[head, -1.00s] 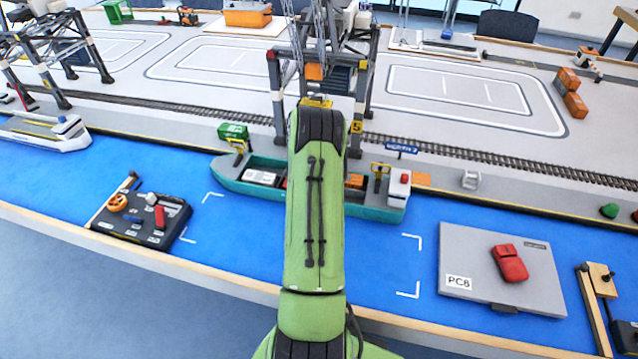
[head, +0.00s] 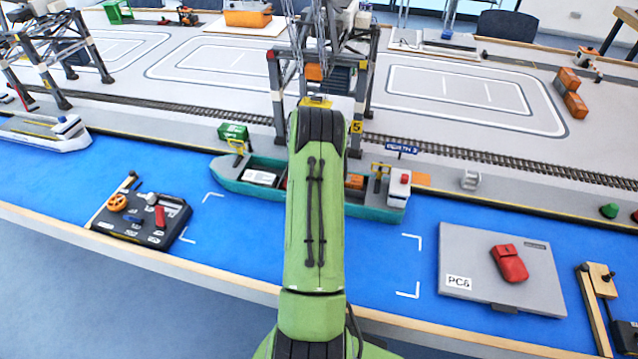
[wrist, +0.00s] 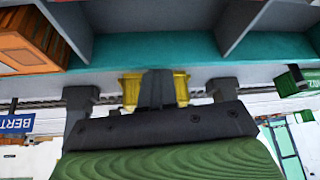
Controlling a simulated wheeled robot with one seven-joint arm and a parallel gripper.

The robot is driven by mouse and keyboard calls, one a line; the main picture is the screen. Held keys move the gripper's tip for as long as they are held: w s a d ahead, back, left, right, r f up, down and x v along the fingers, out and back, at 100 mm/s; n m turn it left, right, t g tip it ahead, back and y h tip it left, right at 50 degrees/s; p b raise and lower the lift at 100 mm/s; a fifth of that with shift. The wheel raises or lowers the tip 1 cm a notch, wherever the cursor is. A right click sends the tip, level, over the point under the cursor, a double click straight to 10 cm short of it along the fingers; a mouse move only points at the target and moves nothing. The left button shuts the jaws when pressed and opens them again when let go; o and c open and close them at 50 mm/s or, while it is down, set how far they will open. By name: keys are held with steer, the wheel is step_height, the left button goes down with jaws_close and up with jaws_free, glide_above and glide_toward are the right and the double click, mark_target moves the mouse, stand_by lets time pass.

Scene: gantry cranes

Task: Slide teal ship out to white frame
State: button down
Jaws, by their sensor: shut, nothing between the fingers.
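The teal ship (head: 250,187) lies along the quay edge in the head view, its middle hidden behind my green arm. Containers sit on its deck. The white frame is marked by corner lines (head: 417,243) on the blue water, nearer than the ship. In the wrist view, the ship's teal edge (wrist: 210,48) and grey deck compartments fill the top. My gripper (wrist: 155,88) is shut and empty, its dark fingers in front of a yellow part (wrist: 180,88) beside the ship's edge. I cannot tell whether they touch it. The head view hides my gripper behind the arm.
A control box (head: 140,215) is left of the frame; a grey PC6 board (head: 460,255) with a red object (head: 509,263) is right. A berth sign (head: 401,149) stands on the quay.

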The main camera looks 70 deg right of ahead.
steer(key=shift+s+a+f, duration=0.1)
steer(key=shift+a+f, duration=0.4)
steer(key=shift+f, duration=0.1)
steer(key=shift+s+a+b, duration=0.9)
steer(key=shift+s+a, duration=0.2)
steer(key=shift+a, duration=1.55)
steer(key=shift+s+a+b, duration=0.9)
steer(key=shift+s+a, duration=0.15)
steer(key=shift+a, duration=1.6)
steer(key=shift+s+a+b, duration=0.9)
steer(key=shift+s+a, duration=0.2)
steer(key=shift+a, duration=1.55)
steer(key=shift+w+d+r+p, duration=0.25)
steer(key=shift+d+r+p, duration=0.05)
steer(key=shift+d+r, duration=0.25)
step_height(320, 180, up, 10)
steer(key=p, duration=0.6)
steer(key=shift+d+p, duration=0.25)
steer(key=shift+p, duration=0.15)
steer(key=shift+w, duration=0.1)
